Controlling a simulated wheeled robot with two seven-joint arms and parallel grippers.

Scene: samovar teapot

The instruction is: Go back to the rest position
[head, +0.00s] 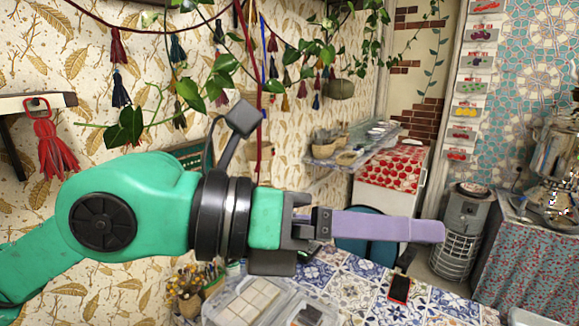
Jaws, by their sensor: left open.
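My left arm reaches in from the left, held up in front of the patterned wall. My left gripper (430,232) has pale purple fingers pointing right, above the tiled table. It is seen from the side, so one finger largely covers the other. It is open, and I see nothing held in it. My right gripper is not in view.
A metal samovar (552,155) stands on the right counter. Vines and tassels hang above my arm.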

